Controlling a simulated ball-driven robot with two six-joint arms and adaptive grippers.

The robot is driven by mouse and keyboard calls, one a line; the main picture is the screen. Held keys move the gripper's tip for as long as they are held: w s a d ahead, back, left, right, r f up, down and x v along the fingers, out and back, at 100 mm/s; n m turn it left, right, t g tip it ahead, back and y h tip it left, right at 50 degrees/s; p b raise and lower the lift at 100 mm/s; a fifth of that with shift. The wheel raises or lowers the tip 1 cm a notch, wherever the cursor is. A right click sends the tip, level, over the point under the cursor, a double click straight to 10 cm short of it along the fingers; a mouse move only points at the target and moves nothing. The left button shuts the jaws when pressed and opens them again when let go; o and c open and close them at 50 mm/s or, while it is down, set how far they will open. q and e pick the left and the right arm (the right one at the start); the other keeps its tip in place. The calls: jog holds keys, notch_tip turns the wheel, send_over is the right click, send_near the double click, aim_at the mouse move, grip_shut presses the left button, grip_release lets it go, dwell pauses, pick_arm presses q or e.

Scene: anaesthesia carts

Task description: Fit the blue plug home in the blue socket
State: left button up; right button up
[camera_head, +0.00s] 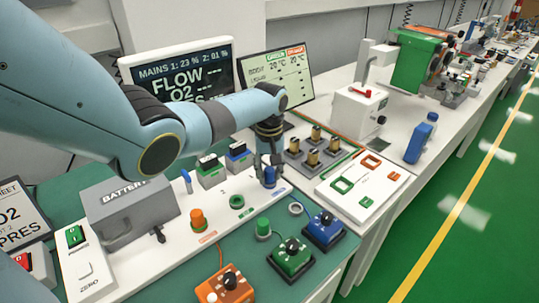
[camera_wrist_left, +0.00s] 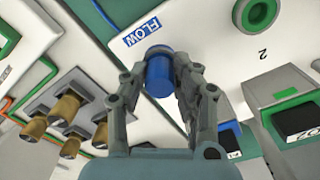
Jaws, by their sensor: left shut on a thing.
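My left gripper (camera_head: 269,163) is shut on the blue plug (camera_head: 270,178), which is upright in its fingers. In the left wrist view, the fingertips (camera_wrist_left: 158,76) grip both sides of the blue plug (camera_wrist_left: 158,70), beside the blue FLOW label (camera_wrist_left: 140,34). That label (camera_head: 279,192) also shows just in front of the plug in the head view. The blue socket is hidden beneath the plug and gripper. I cannot tell whether the plug is above the socket or seated in it. My right gripper is not in view.
A green ring socket (camera_head: 237,202) and an orange plug (camera_head: 198,218) are to the left on the white panel. Blue (camera_head: 324,231) and green (camera_head: 291,258) knob boxes stand in front.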

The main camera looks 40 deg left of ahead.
aim_at(270, 170)
pick_arm(q)
jog(key=shift+f, duration=0.25)
jog(key=o, duration=1.1)
notch_tip(270, 170, up, 12)
jog(key=shift+f, duration=0.1)
